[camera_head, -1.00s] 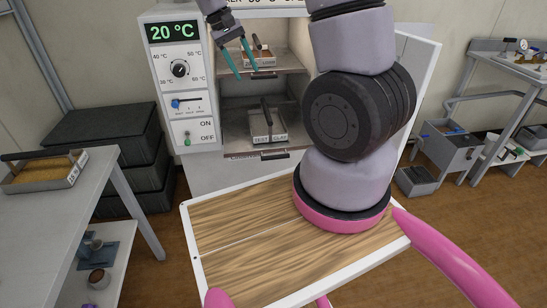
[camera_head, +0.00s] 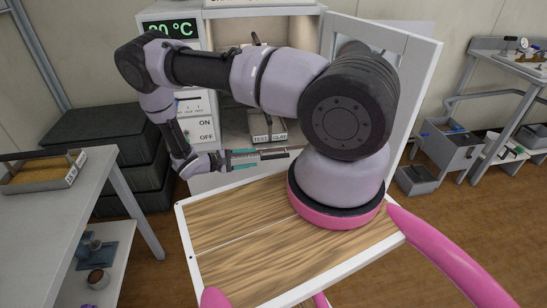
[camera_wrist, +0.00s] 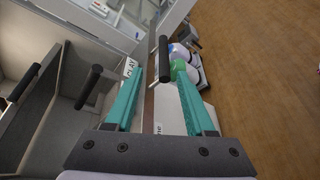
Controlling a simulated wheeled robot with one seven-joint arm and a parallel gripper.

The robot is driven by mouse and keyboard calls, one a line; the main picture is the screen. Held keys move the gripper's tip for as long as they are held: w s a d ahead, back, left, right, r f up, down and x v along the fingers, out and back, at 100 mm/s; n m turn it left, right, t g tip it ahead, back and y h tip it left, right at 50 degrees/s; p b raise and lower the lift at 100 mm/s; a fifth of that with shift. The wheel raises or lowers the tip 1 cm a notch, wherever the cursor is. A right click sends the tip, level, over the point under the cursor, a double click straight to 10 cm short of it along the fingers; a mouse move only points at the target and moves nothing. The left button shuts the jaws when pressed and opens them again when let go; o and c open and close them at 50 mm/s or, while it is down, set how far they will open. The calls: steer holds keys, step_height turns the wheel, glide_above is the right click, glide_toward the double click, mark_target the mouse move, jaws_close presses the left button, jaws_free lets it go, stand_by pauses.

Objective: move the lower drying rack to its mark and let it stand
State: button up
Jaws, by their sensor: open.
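The lower drying rack (camera_head: 266,127) stands on the lower shelf of the oven, with a "TEST CLAY" label on its front. Its label (camera_wrist: 130,68) also shows in the wrist view. My gripper (camera_head: 258,157) is open in front of and below this rack, with its teal fingers pointing right. A dark bar handle (camera_wrist: 163,58) at the oven front lies near and between the fingertips in the wrist view; I cannot tell whether it is touched. My fingers hold nothing. I cannot make out the mark.
The oven's control panel (camera_head: 195,118) is at left, partly behind my arm. Its open door (camera_head: 413,75) stands at right. A table (camera_head: 65,205) at left carries another rack (camera_head: 50,174). Dark crates (camera_head: 100,135) are stacked behind. A metal stand (camera_head: 505,75) is at far right.

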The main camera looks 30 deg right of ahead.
mark_target(268, 158)
steer(key=shift+n+t, duration=0.3)
steer(key=x, duration=0.7)
steer(key=f+x, duration=0.1)
steer(key=x, duration=0.3)
steer(key=shift+s, duration=0.2)
jaws_close()
stand_by(0.8)
